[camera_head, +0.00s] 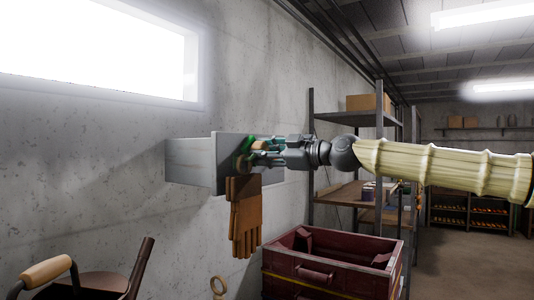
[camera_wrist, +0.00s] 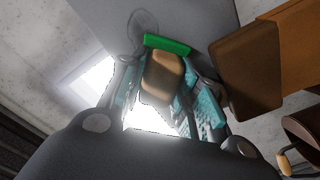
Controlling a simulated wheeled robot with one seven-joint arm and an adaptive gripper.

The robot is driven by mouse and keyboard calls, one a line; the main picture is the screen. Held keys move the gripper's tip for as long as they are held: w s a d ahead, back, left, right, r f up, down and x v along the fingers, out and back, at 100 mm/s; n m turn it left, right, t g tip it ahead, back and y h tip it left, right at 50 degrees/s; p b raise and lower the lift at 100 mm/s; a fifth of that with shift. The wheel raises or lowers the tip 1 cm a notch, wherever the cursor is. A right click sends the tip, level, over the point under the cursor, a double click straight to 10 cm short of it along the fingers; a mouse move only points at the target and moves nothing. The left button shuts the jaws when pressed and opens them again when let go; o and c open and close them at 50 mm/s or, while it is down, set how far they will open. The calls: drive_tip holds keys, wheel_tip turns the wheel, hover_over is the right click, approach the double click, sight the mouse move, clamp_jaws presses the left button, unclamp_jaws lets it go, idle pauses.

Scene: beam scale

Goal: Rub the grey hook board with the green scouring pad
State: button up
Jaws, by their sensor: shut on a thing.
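The grey hook board (camera_head: 190,163) is fixed to the concrete wall at the middle of the head view. Its grey face also fills the top of the wrist view (camera_wrist: 195,18). My gripper (camera_head: 262,152) is at the board's right part, its teal fingers shut on the scouring pad. In the wrist view the pad has a tan body (camera_wrist: 163,76) between the fingers and a green face (camera_wrist: 167,44) toward the board. The green face is at or very close to the board; I cannot tell if it touches. In the head view the fingers partly hide the pad.
A brown glove (camera_head: 245,218) hangs from the board just below my gripper. A dark red crate (camera_head: 330,283) stands below, right of the glove. A brown can-like vessel with a tan handle (camera_head: 46,271) is at lower left. Metal shelving (camera_head: 311,150) stands behind my arm.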

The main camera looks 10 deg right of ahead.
drive_tip(key=shift+w+a, duration=0.1)
drive_tip(key=shift+w, duration=0.05)
drive_tip(key=w+d, duration=0.5)
drive_tip(key=shift+w+d+b, duration=0.15)
drive_tip(key=shift+b, duration=0.2)
idle(0.9)
drive_tip(key=shift+s+a+b, duration=0.8)
drive_tip(key=shift+s+a, duration=0.6)
drive_tip(key=shift+a, duration=0.05)
drive_tip(key=shift+s, duration=0.1)
drive_tip(key=shift+s+a+b, duration=0.75)
drive_tip(key=shift+s+a, duration=0.5)
drive_tip(key=shift+a, duration=0.05)
